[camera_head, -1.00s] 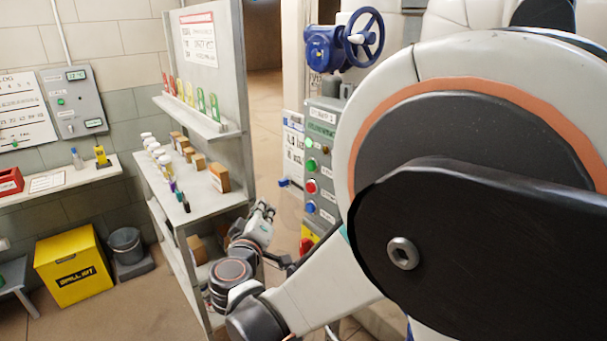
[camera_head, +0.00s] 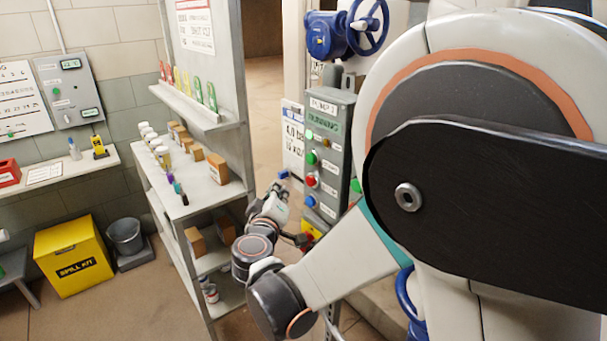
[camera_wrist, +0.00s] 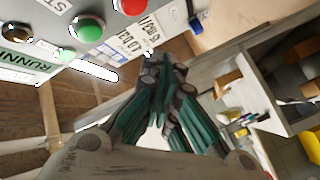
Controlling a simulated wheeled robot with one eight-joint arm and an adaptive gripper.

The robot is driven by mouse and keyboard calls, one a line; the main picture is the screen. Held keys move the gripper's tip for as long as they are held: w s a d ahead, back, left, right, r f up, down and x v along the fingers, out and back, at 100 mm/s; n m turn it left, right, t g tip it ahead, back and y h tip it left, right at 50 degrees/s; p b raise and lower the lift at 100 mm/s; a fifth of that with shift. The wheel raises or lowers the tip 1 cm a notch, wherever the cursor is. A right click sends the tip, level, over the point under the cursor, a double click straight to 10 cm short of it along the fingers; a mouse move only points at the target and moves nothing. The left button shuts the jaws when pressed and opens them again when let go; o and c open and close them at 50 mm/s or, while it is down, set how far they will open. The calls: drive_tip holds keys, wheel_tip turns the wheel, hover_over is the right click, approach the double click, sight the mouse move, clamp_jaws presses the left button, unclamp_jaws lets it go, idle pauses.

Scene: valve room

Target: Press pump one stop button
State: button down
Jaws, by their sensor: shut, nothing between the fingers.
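The grey pump control panel (camera_head: 333,150) stands upright right of the shelf, with a label on top and a green "RUNNING" sign. Its wording above is too small to read surely. Below are an indicator, a green button (camera_head: 311,158), a red button (camera_head: 312,180) and a blue button (camera_head: 310,201). In the wrist view the panel lies top left, with the green button (camera_wrist: 87,28) and the red button (camera_wrist: 133,6) cut by the top edge. My gripper (camera_wrist: 163,68) is shut and empty; in the head view my gripper (camera_head: 279,190) is left of the red button, apparently not touching.
A grey shelf unit (camera_head: 203,198) with bottles and boxes stands close left of my gripper. A blue valve wheel (camera_head: 368,27) is above the panel. A yellow emergency-stop box (camera_head: 315,229) is below the blue button. My own arm hides the right side.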

drive_tip(key=shift+w+d, duration=0.7)
drive_tip(key=shift+d, duration=0.35)
drive_tip(key=shift+w+d, duration=0.7)
drive_tip(key=shift+d, duration=0.35)
drive_tip(key=shift+w+d, duration=0.1)
drive_tip(key=shift+d, duration=0.05)
drive_tip(key=shift+w+d, duration=0.15)
drive_tip(key=shift+d, duration=0.05)
drive_tip(key=shift+w+d, duration=0.25)
drive_tip(key=shift+d, duration=0.15)
idle(0.7)
drive_tip(key=shift+s+a+b, duration=0.1)
drive_tip(key=shift+b, duration=0.2)
drive_tip(key=shift+s+a, duration=0.4)
drive_tip(key=shift+a, duration=0.2)
drive_tip(key=shift+a, duration=0.1)
drive_tip(key=s+a, duration=0.1)
drive_tip(key=a, duration=0.1)
drive_tip(key=s+a, duration=0.1)
drive_tip(key=a, duration=0.1)
drive_tip(key=shift+s+b, duration=0.3)
drive_tip(key=shift+s, duration=0.1)
